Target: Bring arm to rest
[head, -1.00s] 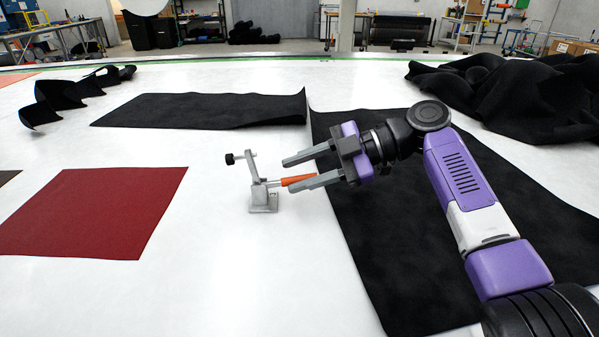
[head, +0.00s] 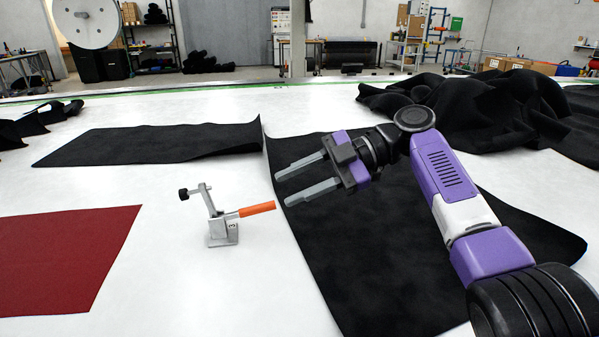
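My gripper (head: 306,181) is open and empty, above the edge of a black fabric sheet in the head view. Its two grey fingers point left and are apart. A small metal toggle clamp (head: 221,229) with an orange handle (head: 257,209) and a black-tipped arm stands on the white table, left of and below my gripper in the picture. The handle points right and the clamp's arm is raised. A clear gap shows between the fingers and the handle.
The white table (head: 170,270) holds a flat black sheet (head: 400,240) under my arm, another black sheet (head: 150,143) behind, a red sheet (head: 60,255) at left and a crumpled black heap (head: 490,110) at back right. White table around the clamp is clear.

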